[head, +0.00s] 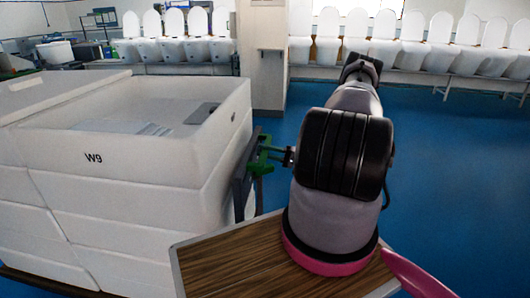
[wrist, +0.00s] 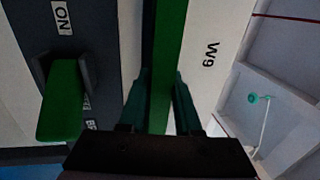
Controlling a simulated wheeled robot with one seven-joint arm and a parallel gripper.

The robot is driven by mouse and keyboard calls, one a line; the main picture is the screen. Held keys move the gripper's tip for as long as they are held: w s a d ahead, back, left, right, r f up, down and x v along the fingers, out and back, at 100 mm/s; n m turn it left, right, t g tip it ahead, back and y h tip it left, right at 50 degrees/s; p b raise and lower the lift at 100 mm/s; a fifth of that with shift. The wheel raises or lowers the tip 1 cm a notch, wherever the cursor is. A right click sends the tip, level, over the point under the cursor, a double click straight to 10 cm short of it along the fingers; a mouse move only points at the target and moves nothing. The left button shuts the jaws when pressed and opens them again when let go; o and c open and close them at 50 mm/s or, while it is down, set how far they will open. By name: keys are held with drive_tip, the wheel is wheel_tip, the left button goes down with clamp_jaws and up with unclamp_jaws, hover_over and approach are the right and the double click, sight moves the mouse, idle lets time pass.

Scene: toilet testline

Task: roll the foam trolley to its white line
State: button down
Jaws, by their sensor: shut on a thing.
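The foam trolley (head: 215,165) is a stack of white foam blocks marked W9, filling the left of the head view. Its W9 side (wrist: 205,45) also shows in the wrist view. A dark upright panel (head: 240,185) with a green handle (head: 260,158) is at its right side. My gripper (head: 272,156) reaches this handle from the right. In the wrist view the green bar (wrist: 168,50) runs between the two fingers of my gripper (wrist: 160,100), which is shut on it. The white line is not visible in either view.
A green lever (wrist: 60,105) in a dark housing sits left of the bar, near an ON label. Open blue floor (head: 455,190) lies to the right. A pillar (head: 263,60) stands behind the trolley. Rows of white toilets (head: 355,45) line the back.

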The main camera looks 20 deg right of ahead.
drive_tip(key=f+x, duration=0.3)
drive_tip(key=x, duration=1.4)
drive_tip(key=a+f+x, duration=0.1)
drive_tip(key=f+x, duration=0.2)
drive_tip(key=x, duration=1.4)
drive_tip(key=shift+w+a+f, duration=0.25)
drive_tip(key=shift+f, duration=0.25)
drive_tip(key=c, duration=0.6)
unclamp_jaws()
drive_tip(key=shift+w+r, duration=0.1)
drive_tip(key=v, duration=1)
drive_tip(key=shift+d, duration=0.35)
